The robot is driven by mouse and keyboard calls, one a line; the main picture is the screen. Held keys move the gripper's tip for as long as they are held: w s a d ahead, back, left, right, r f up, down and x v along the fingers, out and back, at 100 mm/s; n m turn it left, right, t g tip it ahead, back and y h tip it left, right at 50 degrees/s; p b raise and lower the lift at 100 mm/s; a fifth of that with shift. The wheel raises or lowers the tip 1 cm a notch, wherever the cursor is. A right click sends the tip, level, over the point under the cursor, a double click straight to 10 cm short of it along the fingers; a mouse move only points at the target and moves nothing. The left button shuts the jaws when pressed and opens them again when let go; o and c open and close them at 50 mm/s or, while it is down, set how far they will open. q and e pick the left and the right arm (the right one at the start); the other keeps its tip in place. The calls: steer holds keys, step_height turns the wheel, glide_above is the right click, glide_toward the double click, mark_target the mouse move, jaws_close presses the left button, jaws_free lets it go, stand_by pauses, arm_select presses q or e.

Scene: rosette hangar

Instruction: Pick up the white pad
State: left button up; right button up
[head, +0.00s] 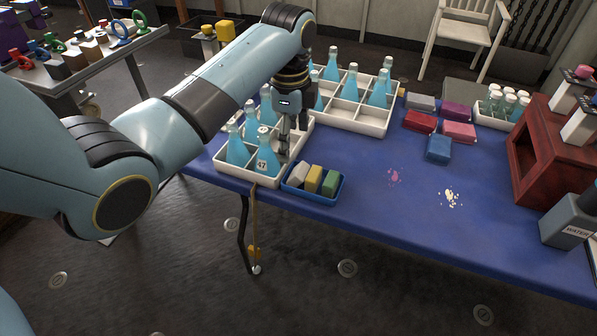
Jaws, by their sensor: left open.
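The white pad (298,174) stands at the left end of a small blue tray (313,197) on the blue table. A yellow pad (313,179) and a green pad (330,183) stand beside it in the tray. My left gripper (288,150) points down at the right part of the near white bottle crate, just behind and left of the white pad. It is open, and I see nothing between its fingers. My right gripper is out of view.
The near white crate (232,172) holds several blue bottles (267,157). Another bottle crate (366,124) stands behind. Red, pink, grey, purple and blue blocks (438,148) lie right. Pink and cream spots mark the table (400,205). A red wooden stand (545,150) is at right.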

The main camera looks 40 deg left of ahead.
arm_select(q)
steer(key=w+r, duration=0.1)
steer(key=m, duration=0.1)
glide_above(298, 168)
steer(key=f, duration=0.4)
steer(key=shift+a+f+b, duration=0.3)
steer(key=shift+f+b, duration=0.05)
steer(key=f, duration=0.5)
steer(key=shift+d+f+b, duration=0.2)
steer(key=shift+d+b, duration=0.15)
steer(key=c, duration=0.9)
steer(key=shift+r, duration=0.1)
steer(key=shift+c, duration=0.2)
step_height(298, 168, up, 4)
steer(key=shift+w+r+p, duration=0.1)
steer(key=shift+p, duration=0.35)
steer(key=d+r, duration=0.6)
steer(key=d, duration=0.5)
steer(key=shift+d+r, duration=0.3)
steer(key=shift+r, duration=0.05)
